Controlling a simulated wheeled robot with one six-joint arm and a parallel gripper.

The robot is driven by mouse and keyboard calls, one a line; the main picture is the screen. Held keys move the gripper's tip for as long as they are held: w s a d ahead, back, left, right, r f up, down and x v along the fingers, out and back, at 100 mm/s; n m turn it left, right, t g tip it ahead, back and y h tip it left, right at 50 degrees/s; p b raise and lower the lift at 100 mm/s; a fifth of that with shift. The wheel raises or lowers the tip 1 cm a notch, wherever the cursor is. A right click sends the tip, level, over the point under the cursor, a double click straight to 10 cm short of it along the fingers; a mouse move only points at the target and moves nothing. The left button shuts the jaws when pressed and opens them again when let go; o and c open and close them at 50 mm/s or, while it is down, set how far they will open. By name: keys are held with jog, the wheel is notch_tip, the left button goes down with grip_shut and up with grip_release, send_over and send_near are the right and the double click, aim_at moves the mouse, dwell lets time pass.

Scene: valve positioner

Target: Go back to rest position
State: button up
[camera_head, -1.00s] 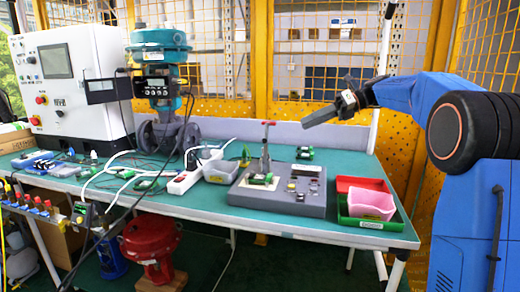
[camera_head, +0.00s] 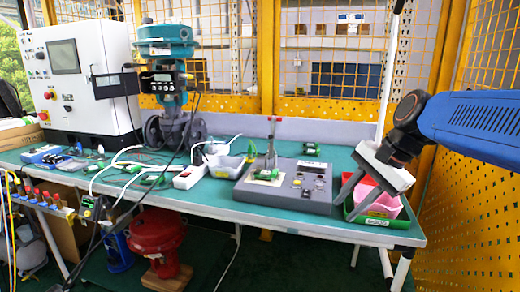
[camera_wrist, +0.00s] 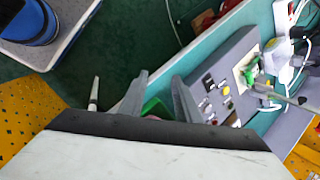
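My gripper (camera_head: 348,208) points down at the right end of the teal table, in front of the green bin (camera_head: 376,221) and the pink bin (camera_head: 388,205) in the head view. In the wrist view my gripper (camera_wrist: 160,75) shows its two fingers apart with nothing between the tips. Part of the green bin (camera_wrist: 153,106) shows between the fingers lower down; the pink bin is mostly hidden there. The grey test fixture (camera_head: 290,202) with a red-handled clamp and a green part (camera_head: 266,174) stands just left of my gripper.
A yellow mesh fence (camera_head: 470,215) stands close on the right. A red actuator (camera_head: 157,235) is under the table.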

jog(key=s+d+f+n+t+h, duration=0.1)
jog(key=s+d+f+n+h, duration=0.1)
jog(key=s+f+n, duration=0.3)
jog(key=s+d+f+n+t+h, duration=0.1)
jog(key=s+d+f+n+h, duration=0.1)
jog(key=s+d+f+n, duration=0.3)
jog(key=s+f+n, duration=0.1)
jog(key=s+f, duration=0.3)
jog(key=s, duration=0.2)
jog(key=shift+s+d+h, duration=0.15)
jog(key=shift+d+h, duration=0.05)
jog(key=shift+h, duration=0.2)
